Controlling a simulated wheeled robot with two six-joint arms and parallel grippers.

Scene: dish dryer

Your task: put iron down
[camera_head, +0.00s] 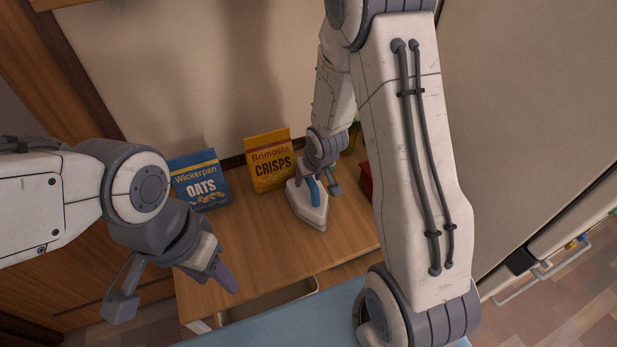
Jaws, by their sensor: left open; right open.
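A white iron with a blue handle (309,211) stands on the wooden table (262,245), close to the bags at the back. My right gripper (323,182) is at the iron's handle, with its fingers open around or beside the handle; I cannot tell which. The iron's rear is partly hidden by the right gripper. My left gripper (172,287) is open and empty, at the front left edge of the table.
A red item (366,181) shows partly behind my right arm. A blue surface (285,325) lies in front. The table's middle is clear.

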